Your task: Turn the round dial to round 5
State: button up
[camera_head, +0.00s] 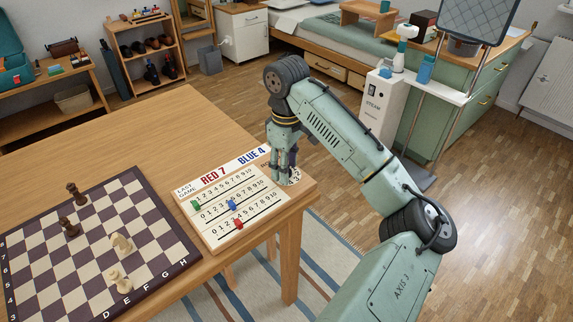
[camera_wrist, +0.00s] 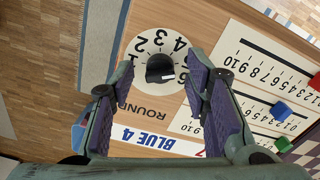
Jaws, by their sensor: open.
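The round dial is a white numbered disc (camera_wrist: 146,43) with a black knob (camera_wrist: 157,65) at its centre, above the word ROUND in the wrist view. A small white mark shows on the knob's lower right edge; I cannot tell for certain which number it points to. In the head view the dial (camera_head: 295,177) sits at the board's right corner, partly hidden by my gripper (camera_head: 284,174). In the wrist view my gripper (camera_wrist: 160,80) is open, with one purple-padded finger on each side of the knob and a gap to it on both sides.
The scoreboard (camera_head: 215,238) has green (camera_head: 196,205), blue (camera_head: 232,204) and red (camera_head: 238,223) sliders. A chessboard (camera_head: 150,235) with several pieces lies to its left on the wooden table (camera_head: 130,130). The table's edge is close to the dial.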

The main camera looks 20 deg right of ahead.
notch_tip(320, 180, up, 12)
dwell(0.6)
dwell(0.4)
